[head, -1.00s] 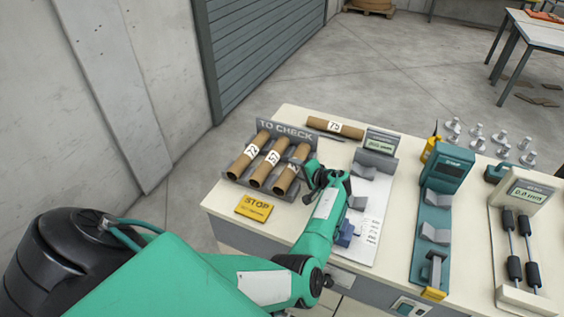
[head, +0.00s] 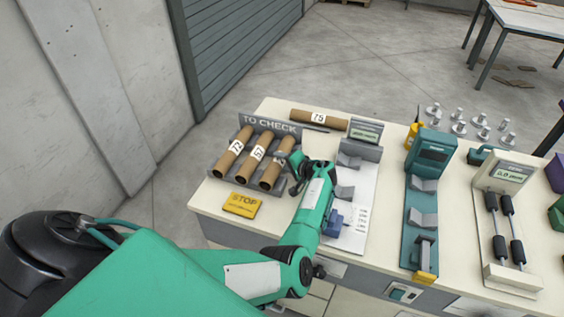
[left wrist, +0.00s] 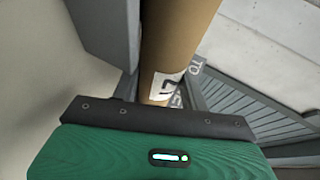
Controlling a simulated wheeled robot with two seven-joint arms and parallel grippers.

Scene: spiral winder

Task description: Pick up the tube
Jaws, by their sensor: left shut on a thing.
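Brown cardboard tubes with number labels lie in the grey "TO CHECK" rack (head: 268,125). The left one (head: 235,152) and the middle one (head: 256,157) lie clear of my gripper. My left gripper (head: 293,176) is at the right-hand tube (head: 271,177) and is shut on it, partly hiding it. The tube still lies at its place in the rack. In the left wrist view this tube (left wrist: 178,40) runs between the grey fingers, its white label partly covered. My right gripper is out of view.
Another tube, labelled 75 (head: 319,120), lies behind the rack. A yellow STOP sign (head: 242,204) lies in front. Right of my arm stand a grey gauge with V-blocks (head: 345,192), a teal device (head: 432,155) and a roller gauge (head: 503,177).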

